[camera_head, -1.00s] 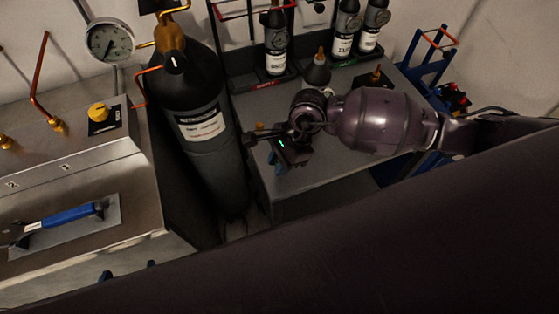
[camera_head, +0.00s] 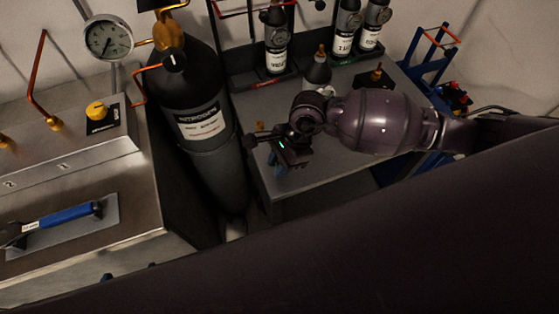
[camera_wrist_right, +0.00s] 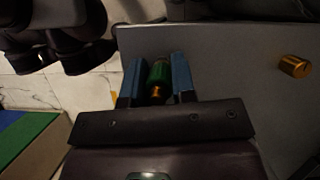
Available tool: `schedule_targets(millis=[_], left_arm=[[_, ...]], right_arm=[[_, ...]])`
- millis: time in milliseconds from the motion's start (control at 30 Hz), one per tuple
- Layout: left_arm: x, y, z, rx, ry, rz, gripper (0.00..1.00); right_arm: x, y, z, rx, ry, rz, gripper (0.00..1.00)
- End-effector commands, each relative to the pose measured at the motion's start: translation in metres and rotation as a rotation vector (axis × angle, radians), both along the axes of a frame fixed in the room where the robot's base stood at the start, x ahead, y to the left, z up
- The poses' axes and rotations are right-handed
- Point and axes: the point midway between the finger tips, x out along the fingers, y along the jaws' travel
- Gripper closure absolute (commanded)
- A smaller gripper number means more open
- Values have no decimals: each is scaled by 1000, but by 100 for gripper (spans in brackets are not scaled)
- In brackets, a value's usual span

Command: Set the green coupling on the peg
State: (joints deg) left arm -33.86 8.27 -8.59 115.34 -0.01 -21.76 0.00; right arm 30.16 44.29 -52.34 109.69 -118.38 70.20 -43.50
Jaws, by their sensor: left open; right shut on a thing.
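In the right wrist view the green coupling (camera_wrist_right: 158,76), with brass-coloured ends, sits between the blue fingers of my right gripper (camera_wrist_right: 157,78), which is shut on it. In the head view my right gripper (camera_head: 274,157) hangs over the left edge of the grey table; I cannot make out the coupling there. A brass post on a black base (camera_head: 376,76), perhaps the peg, stands at the table's back right, apart from the gripper. My left gripper (camera_head: 130,272) shows only as blue fingertips, apart and empty, at the lower left beyond my dark arm.
A black gas cylinder (camera_head: 200,125) stands just left of my right gripper. A steel bench (camera_head: 120,190) on the left carries a blue-handled tool (camera_head: 70,214). A brass cylinder (camera_wrist_right: 295,66) shows in the wrist view.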

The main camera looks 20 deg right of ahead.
Motion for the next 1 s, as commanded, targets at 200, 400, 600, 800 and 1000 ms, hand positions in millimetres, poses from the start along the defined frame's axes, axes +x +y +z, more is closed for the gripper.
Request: schedule_targets(millis=[200,400,600,800,1000], left_arm=[[-2,0,-5,0,6,0,4],[-3,0,-9,0,11,0,4],[-3,0,-11,-1,13,-1,4],[-2,0,-10,-1,11,-1,4],[-2,0,-10,-1,12,-1,4]], right_arm=[[0,0,-6,0,0,0,100],[0,0,-11,0,1,0,100],[0,0,-14,0,1,0,100],[0,0,-13,0,0,0,100],[0,0,-14,0,0,0,100]])
